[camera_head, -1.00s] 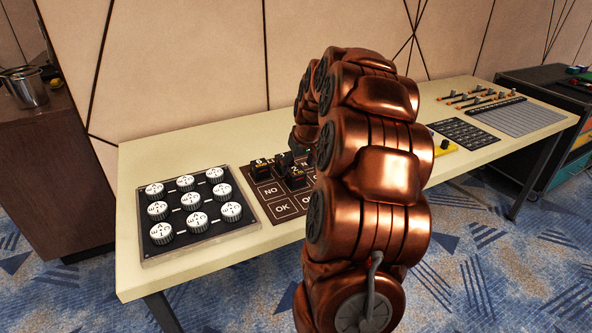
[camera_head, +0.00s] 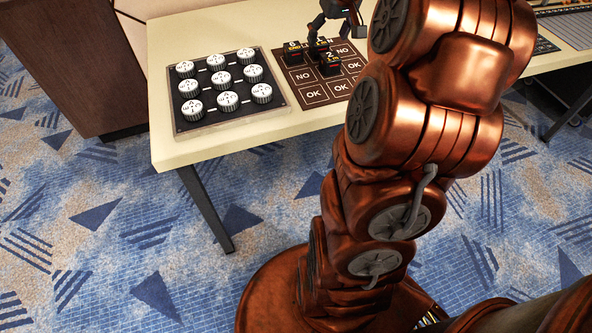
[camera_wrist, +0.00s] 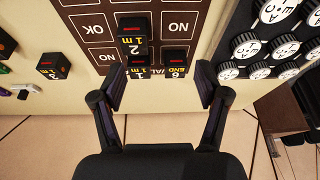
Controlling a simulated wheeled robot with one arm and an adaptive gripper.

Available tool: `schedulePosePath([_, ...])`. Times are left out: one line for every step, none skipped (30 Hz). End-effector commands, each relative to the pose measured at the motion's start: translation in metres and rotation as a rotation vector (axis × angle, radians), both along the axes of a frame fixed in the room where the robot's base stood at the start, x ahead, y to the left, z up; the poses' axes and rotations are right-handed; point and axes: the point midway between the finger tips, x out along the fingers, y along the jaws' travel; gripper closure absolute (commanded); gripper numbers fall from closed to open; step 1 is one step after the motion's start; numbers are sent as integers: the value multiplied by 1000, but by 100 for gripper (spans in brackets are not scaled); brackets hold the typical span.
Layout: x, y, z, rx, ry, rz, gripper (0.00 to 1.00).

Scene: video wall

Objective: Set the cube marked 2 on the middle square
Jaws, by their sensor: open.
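The cube marked 2 (camera_head: 330,66) is black with a red top mark and yellow lettering. It appears to stand on the middle square of the brown board, and it also shows in the wrist view (camera_wrist: 131,28). The middle square is mostly hidden beneath it. My gripper (camera_head: 335,36) is open and empty beyond the cube; in the wrist view its fingertips (camera_wrist: 160,88) are spread and apart from it. Cubes marked 1 (camera_wrist: 141,60) and 6 (camera_wrist: 174,55) stand in the adjoining row, closer to the fingers.
The brown board (camera_head: 318,103) has squares lettered NO and OK. A panel of white knobs (camera_head: 192,122) lies left of it on the pale table (camera_head: 170,90). Other black cubes, one of them here (camera_wrist: 53,65), stand off the board's other side. Bare tabletop borders the board.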

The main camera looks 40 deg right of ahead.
Motion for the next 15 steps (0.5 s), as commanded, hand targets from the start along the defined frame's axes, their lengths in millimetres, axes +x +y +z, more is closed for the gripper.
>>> schedulePosePath([-1,29,-3,14,21,33,26])
schedulePosePath([-3,48,-6,25,39,53,26])
schedulePosePath([-7,73,-11,40,66,78,26])
schedulePosePath([-12,93,-15,50,88,97,26])
schedulePosePath([-19,112,-19,60,111,115,26])
schedulePosePath([-28,137,-24,71,140,139,26])
schedulePosePath([-36,155,-28,80,165,155,26])
schedulePosePath([-46,172,-33,86,191,172,26])
schedulePosePath([-59,193,-38,90,222,191,26])
schedulePosePath([-71,208,-43,95,249,206,26])
schedulePosePath([-83,223,-48,100,276,219,26])
schedulePosePath([-99,240,-53,101,308,234,26])
schedulePosePath([-114,252,-58,103,337,245,26])
schedulePosePath([-128,263,-62,103,365,253,26])
schedulePosePath([-146,275,-68,100,399,264,26])
